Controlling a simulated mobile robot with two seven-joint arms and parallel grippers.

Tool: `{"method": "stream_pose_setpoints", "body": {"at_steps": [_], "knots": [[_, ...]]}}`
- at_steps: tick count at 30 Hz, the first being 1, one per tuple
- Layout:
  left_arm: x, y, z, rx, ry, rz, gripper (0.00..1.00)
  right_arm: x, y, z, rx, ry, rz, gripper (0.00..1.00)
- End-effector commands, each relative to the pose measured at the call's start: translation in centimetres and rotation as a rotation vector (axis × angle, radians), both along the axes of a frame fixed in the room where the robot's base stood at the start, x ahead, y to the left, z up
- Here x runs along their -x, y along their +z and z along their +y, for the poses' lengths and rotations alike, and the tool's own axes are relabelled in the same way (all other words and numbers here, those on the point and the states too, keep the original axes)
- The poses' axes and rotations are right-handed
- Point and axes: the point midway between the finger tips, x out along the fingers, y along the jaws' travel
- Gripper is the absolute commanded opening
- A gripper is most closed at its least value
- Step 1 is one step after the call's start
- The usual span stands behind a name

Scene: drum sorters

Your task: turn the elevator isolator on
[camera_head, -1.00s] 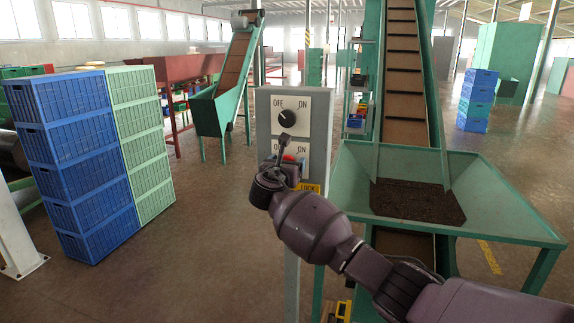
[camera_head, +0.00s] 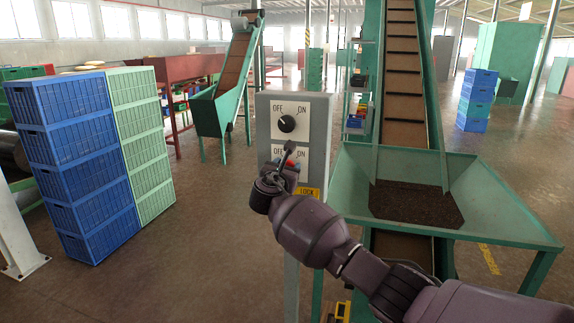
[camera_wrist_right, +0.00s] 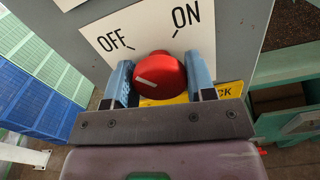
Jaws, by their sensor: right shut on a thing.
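A grey control box (camera_head: 328,135) on a post carries two dials marked OFF and ON. The upper dial has a black knob (camera_head: 287,124). My right gripper (camera_head: 290,162) is at the lower dial. Its blue fingers (camera_wrist_right: 160,82) are shut on the red knob, one on each side. In the head view my wrist and gripper hide most of this knob. My left gripper is not in view.
A green hopper (camera_head: 510,212) with dark material and an inclined conveyor (camera_head: 405,70) stand right of the box. Stacked blue crates (camera_head: 70,165) and green crates (camera_head: 140,145) stand at left. Open floor lies between the crates and the box.

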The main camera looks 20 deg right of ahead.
Motion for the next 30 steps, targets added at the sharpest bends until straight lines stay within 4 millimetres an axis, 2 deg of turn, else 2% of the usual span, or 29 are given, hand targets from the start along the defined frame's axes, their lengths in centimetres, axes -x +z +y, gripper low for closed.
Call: {"method": "stream_pose_setpoints", "body": {"at_steps": [3,7,30], "knots": [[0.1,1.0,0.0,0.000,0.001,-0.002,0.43,0.0,0.2,0.0,-0.081,0.000,-0.053,0.27],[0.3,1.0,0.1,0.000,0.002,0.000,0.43,0.0,0.0,0.1,-0.185,0.001,-0.121,0.27],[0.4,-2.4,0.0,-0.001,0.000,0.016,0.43,0.0,-0.4,0.0,-0.792,-0.001,-0.531,0.27]]}}
